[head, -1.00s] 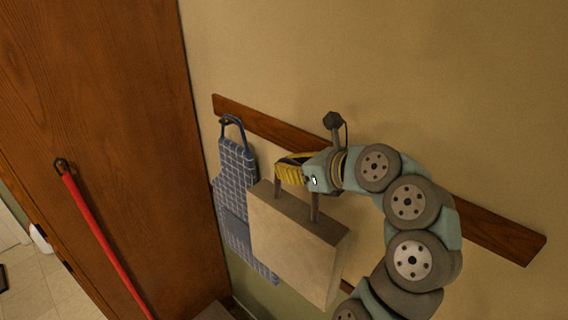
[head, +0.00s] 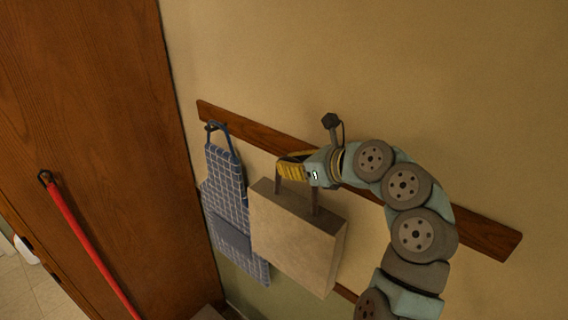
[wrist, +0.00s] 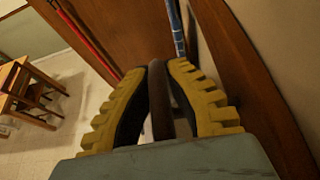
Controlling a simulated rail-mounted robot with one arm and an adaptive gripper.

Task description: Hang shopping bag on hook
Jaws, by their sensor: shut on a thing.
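The beige shopping bag (head: 296,240) hangs upright below my gripper (head: 288,168) in the head view, in front of the wall. My gripper has yellow ridged fingers and is shut on the bag's brown handle. In the wrist view the handle (wrist: 160,100) runs between the two yellow fingers (wrist: 166,70). A brown wooden hook rail (head: 245,128) crosses the wall behind my gripper and arm. A hook (head: 211,126) near the rail's left end holds the apron. My arm hides the middle of the rail, and no free hook shows clearly.
A blue checked apron (head: 228,195) hangs just left of the bag. A tall wooden door or cabinet (head: 100,110) with a red handle-like pole (head: 90,245) stands at left.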

